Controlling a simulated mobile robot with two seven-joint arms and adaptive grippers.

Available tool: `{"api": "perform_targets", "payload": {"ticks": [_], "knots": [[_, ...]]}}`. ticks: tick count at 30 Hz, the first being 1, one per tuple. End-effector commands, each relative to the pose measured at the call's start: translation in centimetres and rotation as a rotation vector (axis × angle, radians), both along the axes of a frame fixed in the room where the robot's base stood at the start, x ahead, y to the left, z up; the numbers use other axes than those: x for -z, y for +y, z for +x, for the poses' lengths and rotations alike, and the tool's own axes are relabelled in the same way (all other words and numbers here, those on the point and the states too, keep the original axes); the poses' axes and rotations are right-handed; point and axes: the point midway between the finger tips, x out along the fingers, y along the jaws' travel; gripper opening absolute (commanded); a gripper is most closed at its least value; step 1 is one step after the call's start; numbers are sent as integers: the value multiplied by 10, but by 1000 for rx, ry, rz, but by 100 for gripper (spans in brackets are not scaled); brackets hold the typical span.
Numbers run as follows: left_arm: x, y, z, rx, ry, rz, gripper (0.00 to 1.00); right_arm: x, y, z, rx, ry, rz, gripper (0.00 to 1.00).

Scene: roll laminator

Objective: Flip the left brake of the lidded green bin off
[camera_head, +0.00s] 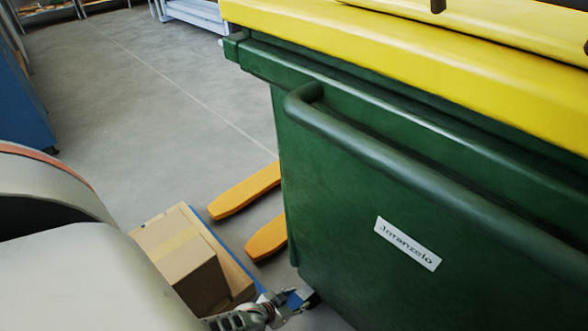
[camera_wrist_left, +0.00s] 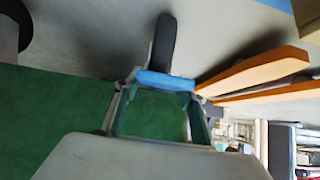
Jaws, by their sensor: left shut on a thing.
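The green bin (camera_head: 340,200) with its yellow lid (camera_head: 420,60) fills the right of the head view. My left gripper (camera_head: 285,305) is low at the bin's lower left corner, at the bottom edge of the picture. In the left wrist view, the fingers of my left gripper (camera_wrist_left: 165,88) are shut on the blue brake lever (camera_wrist_left: 165,79), which lies across between their tips. A dark wheel (camera_wrist_left: 163,45) stands just beyond the lever. The bin's green wall (camera_wrist_left: 45,115) is at left in that view. My right gripper is not in view.
Orange forks (camera_head: 245,190) lie on the floor left of the bin. A cardboard box (camera_head: 175,255) sits low near my left arm. A blue cabinet (camera_head: 20,100) stands at far left. Open grey floor (camera_head: 150,110) lies behind.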

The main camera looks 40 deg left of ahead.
Motion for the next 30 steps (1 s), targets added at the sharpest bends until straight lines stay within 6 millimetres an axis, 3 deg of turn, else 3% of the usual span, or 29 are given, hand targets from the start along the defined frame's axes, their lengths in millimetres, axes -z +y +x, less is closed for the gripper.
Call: {"api": "perform_targets", "payload": {"ticks": [14, 15, 17, 30], "knots": [[-8, 0, 8, -1, -17, -4, 2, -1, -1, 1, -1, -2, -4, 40], [-8, 0, 8, -1, -17, -4, 46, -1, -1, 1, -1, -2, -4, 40], [-8, 0, 8, -1, -17, -4, 58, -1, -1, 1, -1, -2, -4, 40], [-5, 0, 1, 0, -7, -1, 58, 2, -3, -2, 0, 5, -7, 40]]}}
